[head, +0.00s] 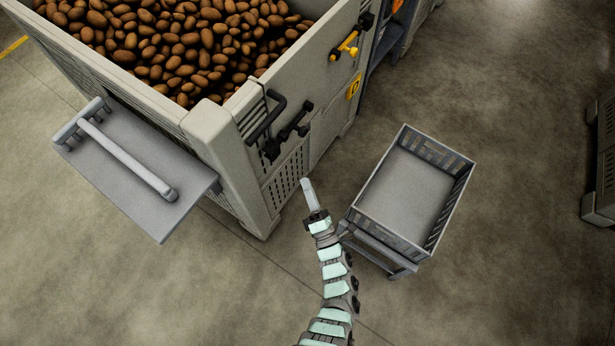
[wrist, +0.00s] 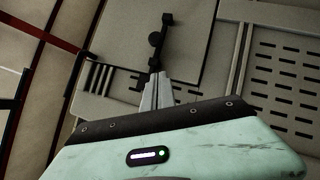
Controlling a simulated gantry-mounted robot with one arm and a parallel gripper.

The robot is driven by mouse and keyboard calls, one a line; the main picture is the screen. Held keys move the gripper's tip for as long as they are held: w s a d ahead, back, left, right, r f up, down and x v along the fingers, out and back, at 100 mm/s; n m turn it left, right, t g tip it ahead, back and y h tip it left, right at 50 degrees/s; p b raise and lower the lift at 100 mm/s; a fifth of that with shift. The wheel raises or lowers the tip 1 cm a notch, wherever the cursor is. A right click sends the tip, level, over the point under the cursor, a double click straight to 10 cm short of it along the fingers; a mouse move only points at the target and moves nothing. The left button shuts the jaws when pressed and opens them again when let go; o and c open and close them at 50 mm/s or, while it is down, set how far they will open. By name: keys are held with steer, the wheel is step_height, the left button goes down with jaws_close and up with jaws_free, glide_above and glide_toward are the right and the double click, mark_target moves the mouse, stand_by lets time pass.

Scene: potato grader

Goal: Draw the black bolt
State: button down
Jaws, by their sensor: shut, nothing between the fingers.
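The black bolt (head: 287,132) is mounted on the side panel of the grey potato bin, to the right of a black bar handle (head: 265,117). In the wrist view the bolt (wrist: 156,40) runs up from just beyond my fingertips, with a round knob midway. My gripper (head: 307,184) is shut and empty, pointing at the panel below and right of the bolt in the head view. In the wrist view its pale fingers (wrist: 157,92) are together and overlap the bolt's lower end. The head view shows a gap between them.
The bin (head: 162,112) is full of potatoes. A yellow bolt (head: 346,46) sits farther along its side. A grey shelf with a rail (head: 125,160) juts out at left. An empty grey crate (head: 410,190) stands right of my arm. Open floor lies beyond it.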

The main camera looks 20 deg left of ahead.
steer(key=w+a+r+b, duration=0.1)
steer(key=w+a+r, duration=0.3)
steer(key=w, duration=0.5)
steer(key=shift+a+r+b, duration=0.15)
steer(key=shift+a+b, duration=0.2)
steer(key=shift+b, duration=0.05)
